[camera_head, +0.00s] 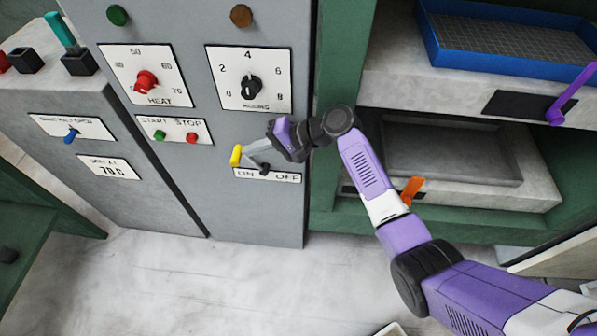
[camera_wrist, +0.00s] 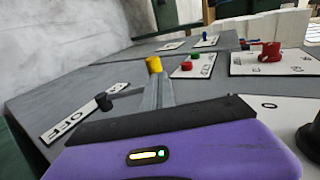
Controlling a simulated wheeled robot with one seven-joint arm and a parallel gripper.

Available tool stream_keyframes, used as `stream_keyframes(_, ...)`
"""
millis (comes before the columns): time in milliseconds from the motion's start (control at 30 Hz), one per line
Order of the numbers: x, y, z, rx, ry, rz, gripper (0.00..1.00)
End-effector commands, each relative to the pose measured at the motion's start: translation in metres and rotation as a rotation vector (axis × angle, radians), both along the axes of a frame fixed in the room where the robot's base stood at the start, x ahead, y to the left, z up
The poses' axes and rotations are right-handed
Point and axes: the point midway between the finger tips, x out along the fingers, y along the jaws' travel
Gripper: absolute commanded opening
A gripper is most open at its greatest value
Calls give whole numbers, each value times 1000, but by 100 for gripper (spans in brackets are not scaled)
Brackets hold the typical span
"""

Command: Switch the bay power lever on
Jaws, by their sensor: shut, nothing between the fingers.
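The bay power lever has a yellow knob (camera_head: 236,155) and a black pivot (camera_head: 265,168) on the grey cabinet front. It leans left, with its knob at the ON side of the white ON/OFF plate (camera_head: 285,177). In the wrist view the yellow knob (camera_wrist: 153,65) shows just past my fingertips, and the black pivot (camera_wrist: 104,101) is to their left. My gripper (camera_head: 248,150) is shut and empty, its grey fingers (camera_wrist: 157,82) close beside the knob. I cannot tell whether they touch it. Part of the plate's lettering is hidden in the wrist view.
Above the lever are the START/STOP buttons (camera_head: 175,132), the red heat knob (camera_head: 146,81) and the black hours knob (camera_head: 250,88). The floor (camera_head: 200,285) below is clear.

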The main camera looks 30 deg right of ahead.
Motion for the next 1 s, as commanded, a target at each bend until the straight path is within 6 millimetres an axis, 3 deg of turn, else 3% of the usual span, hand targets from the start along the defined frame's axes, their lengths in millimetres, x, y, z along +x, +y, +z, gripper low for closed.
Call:
stream_keyframes(400,17,22,-5,1,-2,1,0)
stream_keyframes(1000,17,25,-11,-2,8,2,0)
